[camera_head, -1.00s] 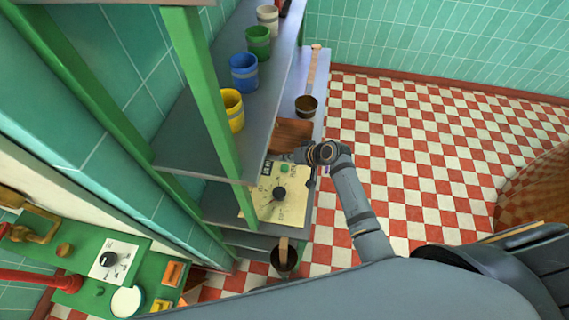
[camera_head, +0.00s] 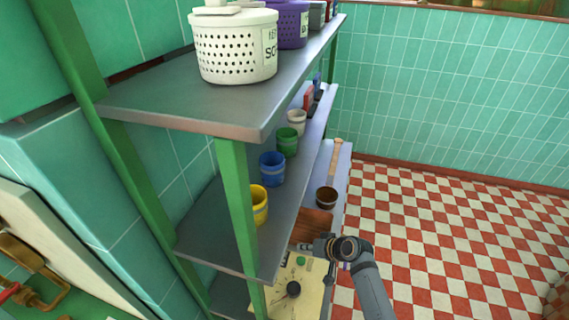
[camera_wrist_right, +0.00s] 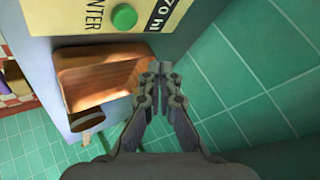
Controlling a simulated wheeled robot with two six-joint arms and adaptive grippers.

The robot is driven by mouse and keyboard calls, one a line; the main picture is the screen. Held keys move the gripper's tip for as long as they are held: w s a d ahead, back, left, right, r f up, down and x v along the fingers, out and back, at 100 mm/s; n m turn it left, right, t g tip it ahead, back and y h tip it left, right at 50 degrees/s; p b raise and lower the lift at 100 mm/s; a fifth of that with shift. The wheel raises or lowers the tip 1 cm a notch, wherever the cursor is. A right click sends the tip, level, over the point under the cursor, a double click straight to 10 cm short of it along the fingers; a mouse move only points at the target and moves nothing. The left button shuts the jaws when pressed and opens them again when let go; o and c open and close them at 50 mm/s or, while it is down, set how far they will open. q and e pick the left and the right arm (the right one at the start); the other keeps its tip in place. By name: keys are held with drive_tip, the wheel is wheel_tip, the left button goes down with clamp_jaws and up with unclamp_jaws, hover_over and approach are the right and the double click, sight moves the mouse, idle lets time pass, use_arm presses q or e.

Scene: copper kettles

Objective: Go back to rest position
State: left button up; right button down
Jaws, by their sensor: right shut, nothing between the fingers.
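My right gripper (camera_wrist_right: 160,68) is shut and empty in the right wrist view, its fingertips together beside a brown wooden tray or box (camera_wrist_right: 95,75). In the head view my right arm comes up from the bottom, and the gripper (camera_head: 303,247) is at the lower shelf, near the wooden box (camera_head: 314,222) and a yellow panel (camera_head: 305,290) with a dark knob. The fingers are small there. My left gripper is not in view.
The green-framed shelf unit (camera_head: 240,215) holds yellow (camera_head: 260,205), blue (camera_head: 272,168), green (camera_head: 287,141) and white (camera_head: 297,121) cups. A white perforated pot (camera_head: 235,55) stands on top. A dark cup (camera_head: 326,197) stands low. The checkered floor (camera_head: 430,240) at right is clear.

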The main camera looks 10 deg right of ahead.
drive_tip(key=s+d+r+g+h, duration=0.1)
drive_tip(key=s+d+r+h, duration=0.2)
drive_tip(key=s, duration=0.5)
drive_tip(key=s+d+r+n+g+h, duration=0.1)
drive_tip(key=s+d+r+h, duration=0.1)
drive_tip(key=s+d, duration=0.4)
drive_tip(key=s+d+r+g+h, duration=0.1)
drive_tip(key=s+d+r+h, duration=0.15)
drive_tip(key=s, duration=0.65)
drive_tip(key=s+d+f+g+b, duration=0.1)
drive_tip(key=d+f+b, duration=0.15)
drive_tip(key=f, duration=1.45)
drive_tip(key=s+d+f+g+b, duration=0.1)
drive_tip(key=f+b, duration=0.3)
drive_tip(key=f, duration=1.3)
drive_tip(key=s+d+f+b, duration=0.1)
drive_tip(key=s+f+b, duration=0.4)
drive_tip(key=s+f, duration=1.3)
wheel_tip(320, 180, down, 2)
drive_tip(key=shift+s+f+g, duration=0.2)
drive_tip(key=shift+s+g, duration=0.1)
drive_tip(key=shift+y, duration=0.25)
